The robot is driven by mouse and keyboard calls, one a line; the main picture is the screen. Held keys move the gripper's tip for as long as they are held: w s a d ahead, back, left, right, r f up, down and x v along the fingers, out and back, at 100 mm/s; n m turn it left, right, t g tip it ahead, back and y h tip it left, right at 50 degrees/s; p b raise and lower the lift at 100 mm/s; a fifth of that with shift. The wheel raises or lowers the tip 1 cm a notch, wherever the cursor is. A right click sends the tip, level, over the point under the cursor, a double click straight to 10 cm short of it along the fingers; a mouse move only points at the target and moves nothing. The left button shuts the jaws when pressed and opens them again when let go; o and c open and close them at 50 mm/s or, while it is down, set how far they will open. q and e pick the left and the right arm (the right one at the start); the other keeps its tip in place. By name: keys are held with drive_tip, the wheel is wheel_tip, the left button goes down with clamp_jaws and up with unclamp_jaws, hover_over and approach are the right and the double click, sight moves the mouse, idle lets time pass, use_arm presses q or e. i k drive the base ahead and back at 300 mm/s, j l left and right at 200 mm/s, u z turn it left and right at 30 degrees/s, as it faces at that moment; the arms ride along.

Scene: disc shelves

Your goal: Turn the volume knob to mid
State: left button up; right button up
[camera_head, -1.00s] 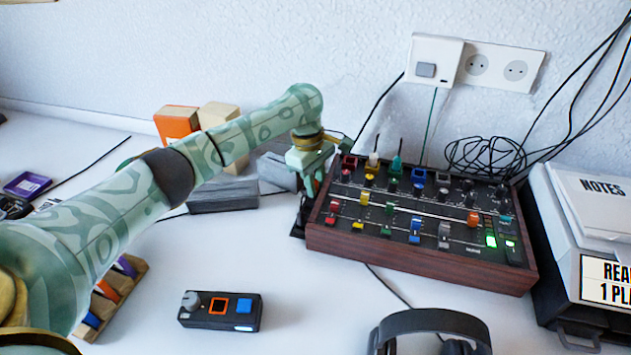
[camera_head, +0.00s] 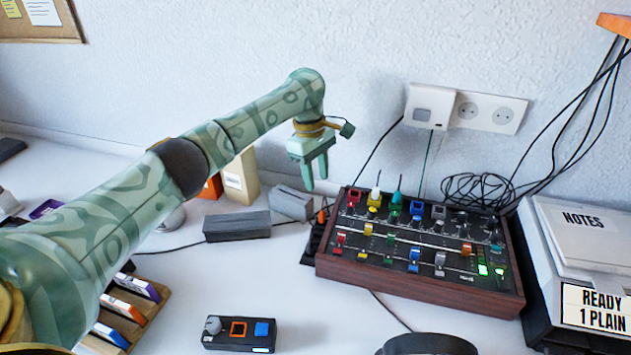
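The wood-sided mixer (camera_head: 420,282) stands on the desk right of centre, with coloured knobs and sliders on its dark face. A small black device (camera_head: 240,342) near the front has a round grey knob (camera_head: 213,325), an orange-framed square and a blue button. Another small black object (camera_head: 315,240) with an orange part sits at the mixer's left edge, partly hidden. I cannot tell which knob is the volume knob. My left gripper (camera_head: 316,182) hangs fingers down above and behind the mixer's left corner, open and empty. My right gripper is out of view.
Grey blocks (camera_head: 237,226) lie left of the mixer. A rack of coloured cartridges (camera_head: 125,305) is at the left front. Headphones (camera_head: 428,345) are at the bottom edge. A black-and-white machine (camera_head: 585,270) stands at right. Cables lie behind the mixer.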

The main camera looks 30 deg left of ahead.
sight(213, 325)
drive_tip(key=u, duration=1.45)
